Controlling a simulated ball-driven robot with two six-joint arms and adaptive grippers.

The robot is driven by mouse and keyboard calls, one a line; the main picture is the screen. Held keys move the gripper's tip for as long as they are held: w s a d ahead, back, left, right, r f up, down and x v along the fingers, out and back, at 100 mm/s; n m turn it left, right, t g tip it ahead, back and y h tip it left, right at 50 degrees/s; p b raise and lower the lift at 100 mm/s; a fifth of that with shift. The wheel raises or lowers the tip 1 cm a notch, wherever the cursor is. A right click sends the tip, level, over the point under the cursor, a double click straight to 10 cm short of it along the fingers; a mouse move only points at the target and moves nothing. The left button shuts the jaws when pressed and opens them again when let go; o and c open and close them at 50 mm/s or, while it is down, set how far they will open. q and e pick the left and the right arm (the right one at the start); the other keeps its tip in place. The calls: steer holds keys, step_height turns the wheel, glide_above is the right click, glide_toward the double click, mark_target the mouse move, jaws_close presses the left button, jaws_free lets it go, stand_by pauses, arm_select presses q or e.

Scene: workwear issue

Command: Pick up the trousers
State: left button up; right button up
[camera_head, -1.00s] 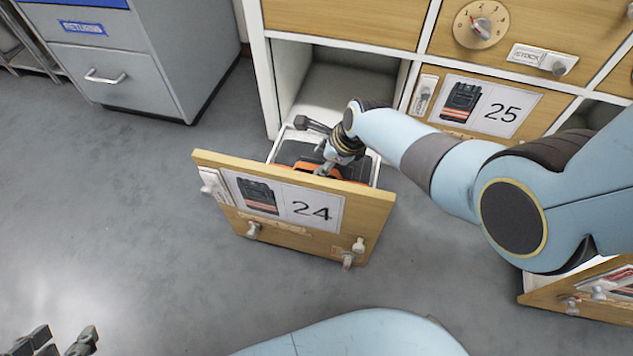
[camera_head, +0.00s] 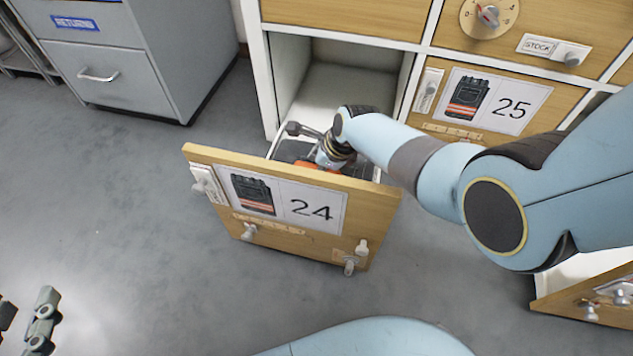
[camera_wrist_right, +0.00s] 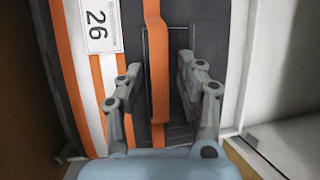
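The folded trousers (camera_wrist_right: 180,60) lie in the open drawer 24 (camera_head: 290,213). They are dark grey with orange and white stripes, a white label reading 26 (camera_wrist_right: 97,25) and a raised orange band (camera_wrist_right: 157,75). In the head view a bit of orange (camera_head: 318,165) shows above the drawer front. My right gripper (camera_wrist_right: 155,80) is open over the trousers, its fingers on either side of the orange band, apart from each other. In the head view the drawer front hides its fingertips. My left gripper (camera_head: 22,318) is at the lower left edge, fingers apart and empty.
Drawer 25 (camera_head: 490,103) is shut at the right. Another drawer (camera_head: 590,297) stands open at the lower right. A grey cabinet marked RETURNS (camera_head: 120,60) stands at the back left. The grey floor (camera_head: 130,190) left of drawer 24 is clear.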

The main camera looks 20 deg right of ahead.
jaws_close()
steer(key=shift+r, duration=0.15)
stand_by(0.5)
